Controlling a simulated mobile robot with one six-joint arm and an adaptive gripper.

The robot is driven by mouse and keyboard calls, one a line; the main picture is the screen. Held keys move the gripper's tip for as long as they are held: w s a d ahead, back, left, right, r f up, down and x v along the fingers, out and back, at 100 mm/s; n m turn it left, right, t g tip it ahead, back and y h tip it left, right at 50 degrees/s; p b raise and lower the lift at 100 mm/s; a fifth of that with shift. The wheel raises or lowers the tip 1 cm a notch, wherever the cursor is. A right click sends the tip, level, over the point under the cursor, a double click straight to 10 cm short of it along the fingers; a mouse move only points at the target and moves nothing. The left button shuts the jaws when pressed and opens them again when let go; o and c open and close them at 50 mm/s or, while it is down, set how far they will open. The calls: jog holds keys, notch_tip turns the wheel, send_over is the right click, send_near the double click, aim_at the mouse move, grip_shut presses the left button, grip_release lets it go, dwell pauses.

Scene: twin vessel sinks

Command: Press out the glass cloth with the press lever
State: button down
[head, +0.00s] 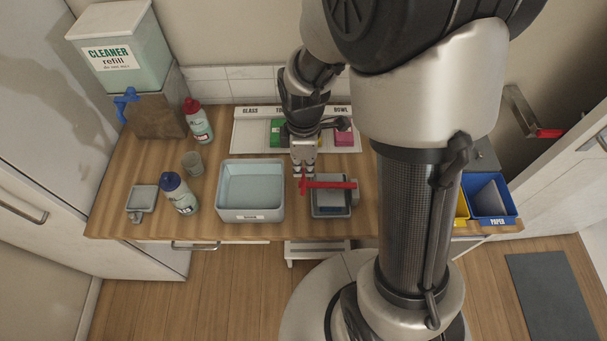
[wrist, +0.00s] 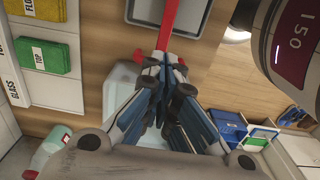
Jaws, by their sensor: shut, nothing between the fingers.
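The press (head: 317,211) is a grey tray-like unit on the counter, right of the basin. Its red press lever (head: 335,185) lies across it and also shows in the wrist view (wrist: 171,22). My gripper (head: 303,172) is shut and empty, pointing down at the lever's left end. In the wrist view my fingertips (wrist: 168,62) are close to the red bar; I cannot tell whether they touch it. I cannot make out the glass cloth for certain; a grey-blue flat piece shows in the press. The GLASS section of the rack (head: 251,134) looks empty.
A light blue basin (head: 225,190) stands left of the press. A blue-capped bottle (head: 180,194), a red-capped bottle (head: 199,124) and a cup (head: 192,163) stand further left. Green (head: 276,133) and pink (head: 344,139) cloths lie behind. A blue PAPER bin (head: 494,214) is at right.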

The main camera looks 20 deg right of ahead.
aim_at(303, 178)
jog(key=shift+f, duration=0.1)
jog(key=shift+a+f+b, duration=0.15)
jog(key=shift+f+b, duration=0.75)
jog(key=shift+f, duration=0.6)
jog(key=shift+s+f+b, duration=0.2)
jog(key=shift+b, duration=0.1)
dwell(2.8)
jog(key=shift+r, duration=0.15)
jog(key=r+p, duration=0.3)
jog(key=shift+w+d+r, duration=0.15)
jog(key=shift+d+r, duration=0.05)
jog(key=shift+r, duration=0.05)
jog(key=shift+a+r+p, duration=0.15)
jog(key=shift+r+p, duration=0.3)
jog(key=shift+r, duration=0.1)
jog(key=shift+a+r+p, duration=0.15)
jog(key=shift+r+p, duration=0.25)
jog(key=shift+r, duration=0.1)
jog(key=shift+w+d+r+p, duration=0.1)
jog(key=shift+r+p, duration=0.85)
jog(key=shift+r, duration=0.25)
